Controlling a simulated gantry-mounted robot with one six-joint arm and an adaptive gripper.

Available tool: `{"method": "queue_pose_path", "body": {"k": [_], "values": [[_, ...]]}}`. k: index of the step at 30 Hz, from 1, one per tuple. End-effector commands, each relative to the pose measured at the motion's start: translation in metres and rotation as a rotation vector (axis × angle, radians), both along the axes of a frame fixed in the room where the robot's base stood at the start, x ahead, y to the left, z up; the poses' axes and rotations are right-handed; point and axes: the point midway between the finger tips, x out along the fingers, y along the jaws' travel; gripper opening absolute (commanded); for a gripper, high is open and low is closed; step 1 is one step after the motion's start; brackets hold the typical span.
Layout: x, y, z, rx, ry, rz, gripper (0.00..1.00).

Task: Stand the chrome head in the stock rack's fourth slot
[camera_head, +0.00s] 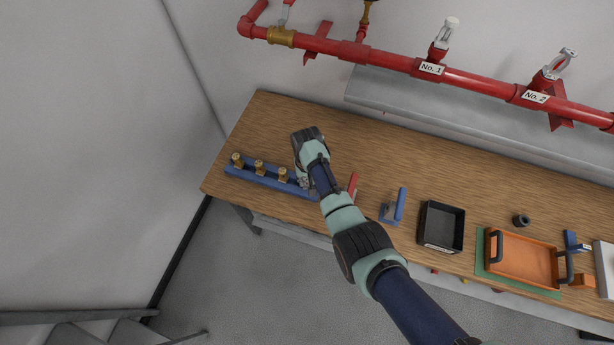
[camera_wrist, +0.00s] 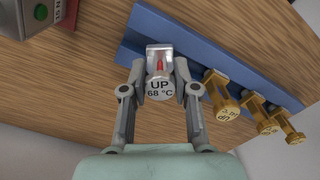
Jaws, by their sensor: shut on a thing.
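The chrome head (camera_wrist: 160,88) has a red bulb and a round plate reading "UP 68 °C". My gripper (camera_wrist: 160,96) is shut on it, one finger on each side. The blue stock rack (camera_wrist: 215,58) lies behind the held head. Several brass heads (camera_wrist: 220,95) stand in its other slots, in a row beside my gripper. In the head view, the rack (camera_head: 248,179) lies along the table's front left, and my gripper (camera_head: 304,181) is at its right end. The arm hides that end, and I cannot tell whether the chrome head is seated in the slot.
To the right on the wooden table (camera_head: 270,130) are a red piece (camera_head: 353,184), a blue bracket (camera_head: 398,206), a black bin (camera_head: 441,205) and an orange tray (camera_head: 522,260). The red pipe (camera_head: 480,84) runs above the back. The table behind the rack is clear.

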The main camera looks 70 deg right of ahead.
Motion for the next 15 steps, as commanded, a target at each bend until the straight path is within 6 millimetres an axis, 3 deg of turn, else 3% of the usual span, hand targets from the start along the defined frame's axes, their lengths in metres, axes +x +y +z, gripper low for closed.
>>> {"method": "queue_pose_path", "body": {"k": [2,3,8,15], "values": [[0.0001,-0.0002,-0.0025,0.0,0.0,0.0,0.0],[0.0002,-0.0002,-0.0018,-0.001,-0.001,0.0,0.32],[0.0001,-0.0002,-0.0014,0.0,0.0,0.0,0.58],[-0.0001,0.0001,-0.0018,0.0,0.0,0.0,0.58]]}}
